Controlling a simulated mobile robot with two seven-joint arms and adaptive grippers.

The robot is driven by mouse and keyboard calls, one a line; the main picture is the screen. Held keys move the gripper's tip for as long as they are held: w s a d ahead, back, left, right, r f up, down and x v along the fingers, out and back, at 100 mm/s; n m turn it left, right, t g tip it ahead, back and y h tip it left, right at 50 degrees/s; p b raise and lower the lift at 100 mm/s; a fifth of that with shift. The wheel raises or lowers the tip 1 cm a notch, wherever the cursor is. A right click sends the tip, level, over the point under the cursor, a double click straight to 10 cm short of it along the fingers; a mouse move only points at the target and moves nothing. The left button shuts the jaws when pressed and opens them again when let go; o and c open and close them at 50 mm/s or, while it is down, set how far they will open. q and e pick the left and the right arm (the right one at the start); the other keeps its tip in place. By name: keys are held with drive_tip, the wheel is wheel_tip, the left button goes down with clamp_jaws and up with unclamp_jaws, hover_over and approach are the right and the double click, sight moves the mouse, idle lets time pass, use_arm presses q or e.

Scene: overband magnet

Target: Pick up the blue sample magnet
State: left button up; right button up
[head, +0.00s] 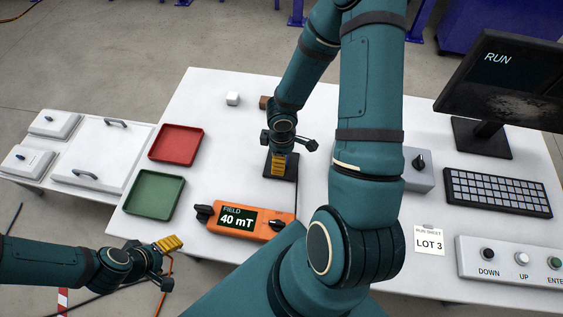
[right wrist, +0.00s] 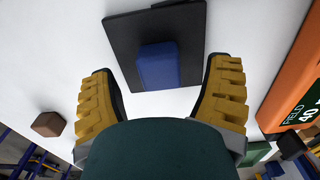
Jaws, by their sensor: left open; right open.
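The blue sample magnet (right wrist: 158,66) is a small blue block on a black pad (right wrist: 120,38) in the right wrist view. My right gripper (right wrist: 161,78) is open, with one yellow-padded finger on each side of the magnet and a gap on both sides. In the head view the right gripper (head: 279,165) points down over the black pad (head: 290,170), and it hides the magnet there. My left gripper (head: 167,262) is open and empty, off the table's front left edge.
The orange field meter (head: 283,218) reading 40 mT lies in front of the pad. Red (head: 176,146) and green (head: 153,196) trays stand to the left. A grey knob box (head: 418,173) is at the right.

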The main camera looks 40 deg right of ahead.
drive_tip(key=shift+f, duration=0.85)
drive_tip(key=c, duration=1.3)
